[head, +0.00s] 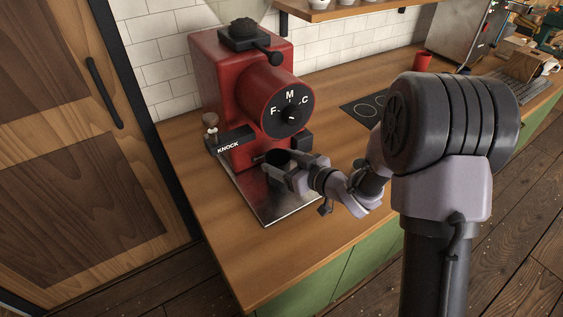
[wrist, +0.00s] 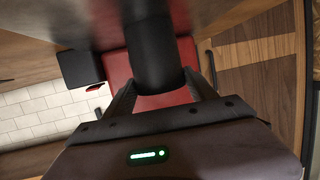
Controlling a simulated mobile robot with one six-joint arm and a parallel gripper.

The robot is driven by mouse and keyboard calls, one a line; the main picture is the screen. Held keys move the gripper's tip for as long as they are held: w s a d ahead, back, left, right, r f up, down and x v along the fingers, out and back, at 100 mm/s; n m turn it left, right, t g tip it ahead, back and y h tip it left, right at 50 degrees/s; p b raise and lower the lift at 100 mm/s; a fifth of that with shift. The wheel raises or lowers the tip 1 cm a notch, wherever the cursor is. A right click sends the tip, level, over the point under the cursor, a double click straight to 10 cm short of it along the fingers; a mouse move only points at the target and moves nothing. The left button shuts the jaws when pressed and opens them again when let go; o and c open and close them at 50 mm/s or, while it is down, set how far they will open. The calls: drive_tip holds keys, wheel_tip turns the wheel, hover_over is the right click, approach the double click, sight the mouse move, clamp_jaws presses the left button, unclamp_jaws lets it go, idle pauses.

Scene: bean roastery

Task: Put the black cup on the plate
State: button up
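The black cup (head: 277,158) is under the front of the red grinder, above or on the metal tray; I cannot tell whether it touches it. My gripper (head: 281,171) reaches it from the right. In the wrist view the cup (wrist: 156,58) is a dark cylinder between my two fingers (wrist: 160,92), whose tips meet its sides, so the gripper looks shut on it. Two flat things could be the plate: the bare metal tray (head: 283,207) at the grinder's foot, and the black two-ring hob (head: 366,107) further right.
The red grinder (head: 210,75) with its black dial stands close behind the cup, with a knock lever (head: 232,141) at left. A red cup (head: 423,61) stands further back on the wooden counter (head: 330,222). The counter's front is clear. A shelf (head: 335,9) hangs above.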

drive_tip(key=o, duration=0.3)
drive_tip(key=shift+r, duration=0.3)
drive_tip(key=p+v, duration=0.4)
drive_tip(key=v, duration=0.7)
drive_tip(key=s+d+r+m+h, duration=0.2)
drive_tip(key=d+r+m+h, duration=0.6)
drive_tip(key=d+r+h, duration=0.35)
drive_tip(key=s+a+m+g+y, duration=0.1)
drive_tip(key=s+a, duration=0.1)
drive_tip(key=s, duration=0.5)
drive_tip(key=s+a+r+m+g+y, duration=0.1)
drive_tip(key=s+a+m+g, duration=0.1)
drive_tip(key=s, duration=0.5)
drive_tip(key=s+a+m+g+y, duration=0.1)
drive_tip(key=s+a+m, duration=0.1)
drive_tip(key=s, duration=0.5)
drive_tip(key=shift+s+a+r+g, duration=0.25)
drive_tip(key=shift+a+r+g, duration=0.05)
drive_tip(key=shift+a, duration=0.35)
